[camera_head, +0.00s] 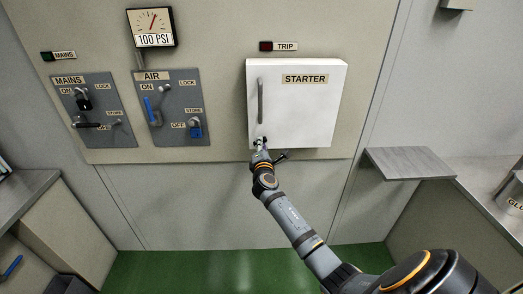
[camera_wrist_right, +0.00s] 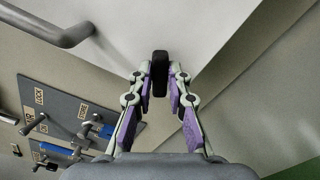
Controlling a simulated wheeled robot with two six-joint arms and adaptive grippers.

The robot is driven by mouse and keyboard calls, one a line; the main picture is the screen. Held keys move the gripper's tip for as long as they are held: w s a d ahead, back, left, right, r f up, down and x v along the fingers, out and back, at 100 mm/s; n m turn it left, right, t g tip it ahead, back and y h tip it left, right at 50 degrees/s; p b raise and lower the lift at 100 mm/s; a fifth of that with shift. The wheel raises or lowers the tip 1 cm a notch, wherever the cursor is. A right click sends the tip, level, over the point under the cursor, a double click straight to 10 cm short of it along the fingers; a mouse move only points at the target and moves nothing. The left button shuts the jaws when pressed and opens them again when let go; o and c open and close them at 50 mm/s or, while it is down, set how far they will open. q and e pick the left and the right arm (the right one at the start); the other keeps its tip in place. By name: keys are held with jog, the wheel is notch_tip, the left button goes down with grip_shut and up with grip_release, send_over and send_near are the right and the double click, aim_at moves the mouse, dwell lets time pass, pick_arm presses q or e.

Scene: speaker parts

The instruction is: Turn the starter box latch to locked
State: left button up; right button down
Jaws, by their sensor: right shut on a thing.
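The latch is a small dark piece at the door's lower left, mostly hidden by my gripper in the head view. In the right wrist view the black latch (camera_wrist_right: 160,75) stands lengthwise between my fingertips. My right gripper (camera_head: 260,145) is shut on it, with a finger on each side; it also shows in the wrist view (camera_wrist_right: 160,82). I cannot tell from its angle whether it is locked. My left gripper is not in view.
A grey bar handle (camera_head: 260,100) stands out from the door above the latch. The MAINS panel (camera_head: 92,110) and AIR panel (camera_head: 172,105) with levers and padlocks are to the left. A grey shelf (camera_head: 410,163) juts out at the right.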

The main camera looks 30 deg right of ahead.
jog(key=shift+f+m+b, duration=0.2)
jog(key=shift+m+b, duration=1.75)
jog(key=shift+m, duration=0.85)
jog(key=c, duration=1.3)
grip_release()
